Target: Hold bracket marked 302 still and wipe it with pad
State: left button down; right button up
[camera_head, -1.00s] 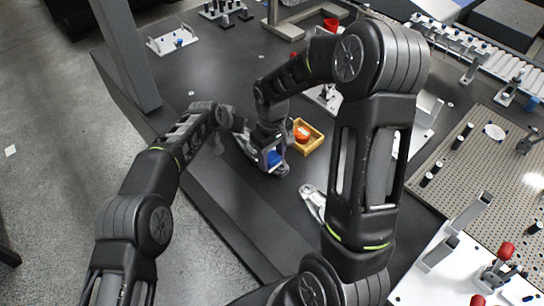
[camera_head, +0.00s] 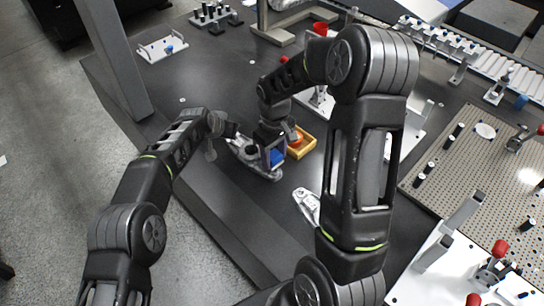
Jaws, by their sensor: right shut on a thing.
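A grey metal bracket (camera_head: 262,170) lies on the dark table; its number cannot be read. My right gripper (camera_head: 272,150) is shut on a blue pad (camera_head: 277,157). The pad is low at the bracket's far side, near its right end; I cannot tell whether they touch. My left gripper (camera_head: 232,132) is at the bracket's upper left end. Its fingers are small and partly hidden, so its opening and any grip are unclear. A second grey bracket (camera_head: 306,203) lies apart to the right, partly behind my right arm; no number is readable.
A small yellow tray (camera_head: 306,147) with an orange-red item (camera_head: 295,138) stands just right of the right gripper. A perforated plate (camera_head: 452,180) with black posts and a white fixture plate (camera_head: 425,275) are at right. A grey post (camera_head: 112,60) rises at left.

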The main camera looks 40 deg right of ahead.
pick_arm(q)
jog(key=shift+s+a+f, duration=0.1)
jog(key=shift+f, duration=0.25)
pick_arm(e)
jog(key=shift+f, duration=0.1)
jog(key=shift+a, duration=0.95)
jog(key=shift+r, duration=3.1)
pick_arm(q)
jog(key=shift+r, duration=0.1)
jog(key=shift+r, duration=0.65)
pick_arm(e)
jog(key=shift+w, duration=0.1)
pick_arm(q)
jog(key=shift+r+p, duration=0.35)
jog(key=shift+r, duration=2.15)
pick_arm(e)
jog(key=shift+r, duration=0.25)
